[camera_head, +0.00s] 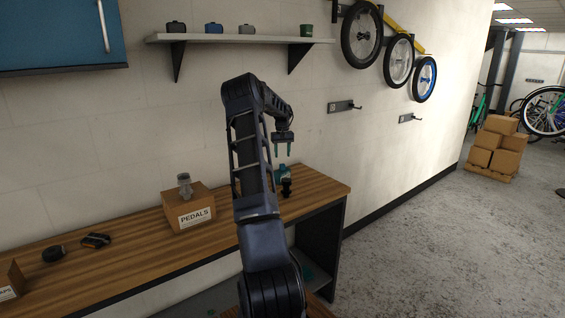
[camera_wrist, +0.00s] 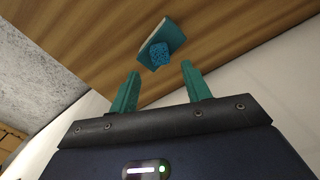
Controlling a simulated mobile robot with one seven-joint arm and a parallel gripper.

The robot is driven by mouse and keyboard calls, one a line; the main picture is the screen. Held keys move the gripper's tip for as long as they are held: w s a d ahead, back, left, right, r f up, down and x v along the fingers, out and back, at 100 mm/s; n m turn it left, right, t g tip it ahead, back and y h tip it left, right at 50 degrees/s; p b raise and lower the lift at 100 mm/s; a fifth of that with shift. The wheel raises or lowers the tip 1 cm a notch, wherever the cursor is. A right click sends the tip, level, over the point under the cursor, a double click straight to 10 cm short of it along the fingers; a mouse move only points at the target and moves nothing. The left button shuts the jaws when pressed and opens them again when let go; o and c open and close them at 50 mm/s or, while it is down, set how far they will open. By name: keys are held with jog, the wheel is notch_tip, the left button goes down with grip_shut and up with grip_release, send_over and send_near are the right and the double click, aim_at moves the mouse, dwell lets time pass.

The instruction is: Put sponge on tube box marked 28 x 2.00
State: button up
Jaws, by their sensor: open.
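My gripper (camera_head: 282,150) is open and empty above the right end of the wooden workbench, its two teal fingers pointing down. In the wrist view the gripper (camera_wrist: 160,70) has clear space between its fingertips. Beyond them a teal box-like thing (camera_wrist: 174,33) rests on the wood, and a blue, rough-textured block (camera_wrist: 159,54), which looks like the sponge, is on or against it. I cannot tell which. A teal thing (camera_head: 284,169) also shows below the gripper in the head view, partly covered. No 28 x 2.00 marking is readable.
A small dark object (camera_head: 287,188) stands near the teal thing. A cardboard box marked PEDALS (camera_head: 189,211) stands left of my arm on the workbench (camera_head: 130,235). Two dark parts lie farther left. A shelf (camera_head: 235,39) with small items is above; wheels hang at right.

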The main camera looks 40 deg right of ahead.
aim_at(282, 164)
jog(key=s+a+r+t, duration=0.1)
jog(key=s+a+r, duration=0.2)
jog(key=a+r, duration=0.5)
jog(key=s+a+r, duration=0.2)
jog(key=a+r, duration=0.5)
jog(key=s+a+r+n+t+y, duration=0.1)
jog(key=s+a+r, duration=0.2)
jog(key=s+a, duration=0.35)
jog(key=s+a+r+n, duration=0.1)
jog(key=s+a+r, duration=0.2)
jog(key=a, duration=0.6)
jog(key=s+a+n+t, duration=0.1)
jog(key=s+a, duration=1.2)
jog(key=s+a+f, duration=0.3)
jog(key=s+a, duration=0.1)
jog(key=s, duration=0.3)
jog(key=s+a+f+n+t+h, duration=0.1)
jog(key=s+a+f, duration=0.2)
jog(key=s, duration=0.4)
jog(key=shift+s+a+n+t, duration=0.3)
jog(key=shift+a, duration=0.5)
